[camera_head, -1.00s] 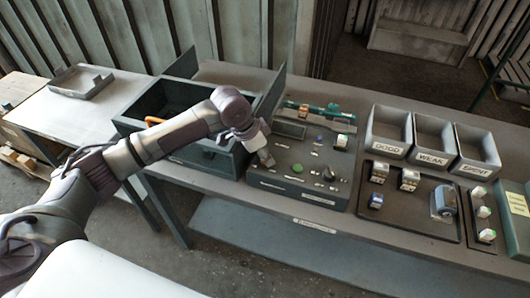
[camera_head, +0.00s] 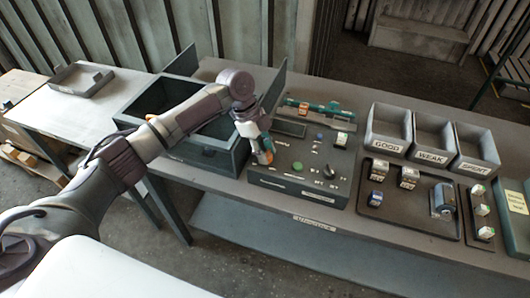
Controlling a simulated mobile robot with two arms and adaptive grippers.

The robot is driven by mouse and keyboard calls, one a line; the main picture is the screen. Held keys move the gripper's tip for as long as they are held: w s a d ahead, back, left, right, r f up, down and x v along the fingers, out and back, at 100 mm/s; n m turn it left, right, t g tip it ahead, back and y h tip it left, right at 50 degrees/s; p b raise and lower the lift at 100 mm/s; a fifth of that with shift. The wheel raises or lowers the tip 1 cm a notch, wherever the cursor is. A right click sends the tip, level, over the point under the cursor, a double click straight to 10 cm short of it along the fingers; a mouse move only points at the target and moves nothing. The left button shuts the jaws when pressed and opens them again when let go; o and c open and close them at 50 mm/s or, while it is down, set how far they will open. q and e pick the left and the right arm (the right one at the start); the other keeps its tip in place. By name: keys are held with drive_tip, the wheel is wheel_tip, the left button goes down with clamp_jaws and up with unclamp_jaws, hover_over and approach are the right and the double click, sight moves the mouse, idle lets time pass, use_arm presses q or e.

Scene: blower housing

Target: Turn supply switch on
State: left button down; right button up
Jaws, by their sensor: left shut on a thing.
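The dark control panel (camera_head: 300,157) sits mid-bench, with a green button (camera_head: 320,137), a blue-green button (camera_head: 297,166) and a dark knob (camera_head: 329,173). Small white labels lie on its top. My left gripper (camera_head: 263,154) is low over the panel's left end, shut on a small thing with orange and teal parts. The thing is too small and too covered to name. The gripper hides that corner of the panel, and I cannot make out a supply switch there. My right gripper is not in view.
An open drawer box (camera_head: 238,160) stands left of the panel, partly behind my arm. A teal tool (camera_head: 325,110) lies behind the panel. Bins marked GOOD (camera_head: 387,145), WEAK (camera_head: 432,156) and SPENT (camera_head: 474,168) stand at right. The bench's front strip is clear.

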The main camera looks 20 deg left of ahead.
use_arm(q)
drive_tip(key=m+b, duration=0.1)
drive_tip(key=m, duration=0.1)
drive_tip(key=m+g+b, duration=0.1)
drive_tip(key=m, duration=0.1)
drive_tip(key=shift+w+d+g+y, duration=0.1)
drive_tip(key=shift+w+g+y, duration=0.05)
drive_tip(key=shift+g+y, duration=0.15)
drive_tip(key=shift+m+g+y+b, duration=0.35)
drive_tip(key=shift+m+b, duration=0.3)
drive_tip(key=shift+m, duration=0.95)
drive_tip(key=shift+r, duration=0.1)
drive_tip(key=c, duration=0.8)
unclamp_jaws()
drive_tip(key=v, duration=1.2)
drive_tip(key=shift+d, duration=0.1)
